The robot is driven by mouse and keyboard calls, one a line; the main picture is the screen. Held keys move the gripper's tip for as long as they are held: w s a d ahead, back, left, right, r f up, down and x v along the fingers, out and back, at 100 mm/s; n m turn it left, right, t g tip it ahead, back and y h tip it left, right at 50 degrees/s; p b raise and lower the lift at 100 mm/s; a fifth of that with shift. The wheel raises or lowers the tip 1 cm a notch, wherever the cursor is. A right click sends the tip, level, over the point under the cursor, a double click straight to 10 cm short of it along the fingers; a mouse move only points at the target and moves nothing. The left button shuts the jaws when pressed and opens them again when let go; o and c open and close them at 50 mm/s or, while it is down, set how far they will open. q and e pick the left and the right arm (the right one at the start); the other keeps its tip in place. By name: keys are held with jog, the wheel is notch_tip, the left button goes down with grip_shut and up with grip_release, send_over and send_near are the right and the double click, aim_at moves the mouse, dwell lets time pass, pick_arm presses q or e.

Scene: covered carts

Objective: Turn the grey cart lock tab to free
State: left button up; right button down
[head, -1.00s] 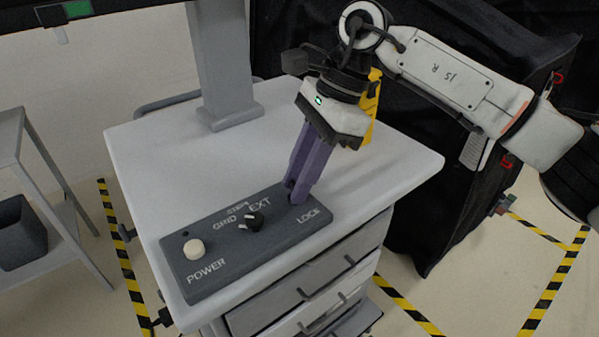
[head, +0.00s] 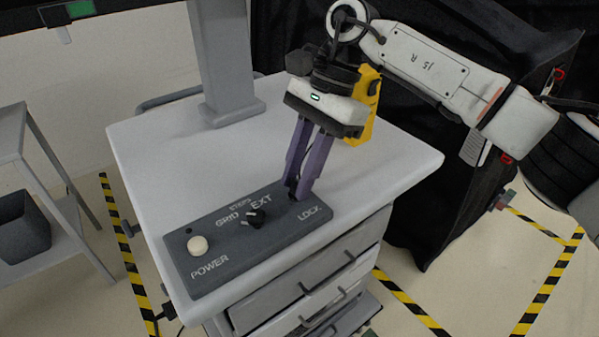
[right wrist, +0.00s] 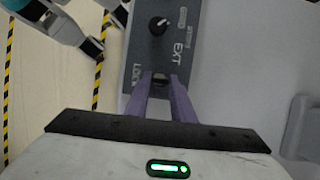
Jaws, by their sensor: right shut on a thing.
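The dark grey control panel (head: 240,250) lies on the cart's white top. Its LOCK end is at the right in the head view. My right gripper (head: 298,190) comes down on that end, just above the LOCK lettering. Its purple fingers are shut on the lock tab, which they mostly hide. In the right wrist view, a small dark part of the lock tab (right wrist: 160,78) shows between the fingertips (right wrist: 161,84). The tab's exact angle cannot be read. My left gripper is not seen in the head view.
A black selector knob (head: 255,217) by EXT and a cream POWER button (head: 198,245) sit on the same panel. A grey post (head: 225,65) rises at the back of the cart. A yellow piece (head: 363,105) shows behind my right gripper. The white cart top (head: 160,150) is otherwise clear.

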jog(key=c, duration=1.5)
grip_release()
jog(key=v, duration=1)
jog(key=shift+r, duration=0.2)
